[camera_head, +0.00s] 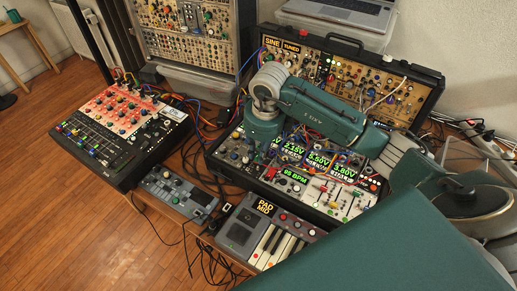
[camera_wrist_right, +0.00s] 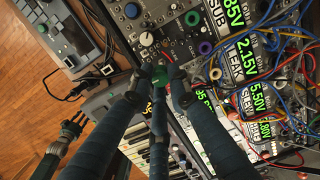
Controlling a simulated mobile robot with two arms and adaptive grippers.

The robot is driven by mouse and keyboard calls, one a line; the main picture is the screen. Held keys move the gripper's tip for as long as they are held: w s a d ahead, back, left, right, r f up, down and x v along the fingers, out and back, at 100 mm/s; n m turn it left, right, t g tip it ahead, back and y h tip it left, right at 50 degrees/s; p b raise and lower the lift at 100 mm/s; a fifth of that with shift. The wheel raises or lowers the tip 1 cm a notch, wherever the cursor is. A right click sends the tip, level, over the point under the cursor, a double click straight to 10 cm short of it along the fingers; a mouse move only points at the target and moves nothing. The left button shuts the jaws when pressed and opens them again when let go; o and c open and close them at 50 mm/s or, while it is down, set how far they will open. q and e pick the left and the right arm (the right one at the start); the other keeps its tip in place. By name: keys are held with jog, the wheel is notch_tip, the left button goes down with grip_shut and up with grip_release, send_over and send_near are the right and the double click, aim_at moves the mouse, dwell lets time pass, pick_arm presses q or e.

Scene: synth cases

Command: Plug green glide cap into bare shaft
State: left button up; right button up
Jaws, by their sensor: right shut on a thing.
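My right gripper (camera_wrist_right: 160,85) is shut on the green glide cap (camera_wrist_right: 159,78), which shows between its dark fingertips in the wrist view. The fingertips are over the lower part of a knob-covered module panel, and I cannot tell whether the cap touches it. In the head view my right gripper (camera_head: 257,158) points down at the left part of the open synth case (camera_head: 224,172), and the cap is hidden there. I cannot make out the bare shaft in either view. My left gripper is not in view.
Patch cables (camera_wrist_right: 285,35) crowd the modules on the right of the wrist view. A keyboard pad unit (camera_head: 240,232), a small grey device (camera_head: 178,192) and a mixer (camera_head: 118,135) surround the case.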

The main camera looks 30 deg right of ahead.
aim_at(258, 166)
jog(key=shift+w+f, duration=0.1)
jog(key=shift+f, duration=0.55)
jog(key=shift+f+n+b, duration=0.3)
jog(key=shift+f+b, duration=0.25)
jog(key=shift+b, duration=0.3)
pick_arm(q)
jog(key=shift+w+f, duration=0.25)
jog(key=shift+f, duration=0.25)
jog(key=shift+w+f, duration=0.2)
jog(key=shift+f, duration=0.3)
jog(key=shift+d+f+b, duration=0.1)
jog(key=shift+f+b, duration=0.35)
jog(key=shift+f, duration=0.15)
pick_arm(e)
jog(key=shift+f, duration=0.25)
pick_arm(q)
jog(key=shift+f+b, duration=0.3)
jog(key=shift+b, duration=0.1)
pick_arm(e)
jog(key=shift+f, duration=0.3)
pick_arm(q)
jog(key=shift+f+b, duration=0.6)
pick_arm(e)
jog(key=shift+f, duration=0.75)
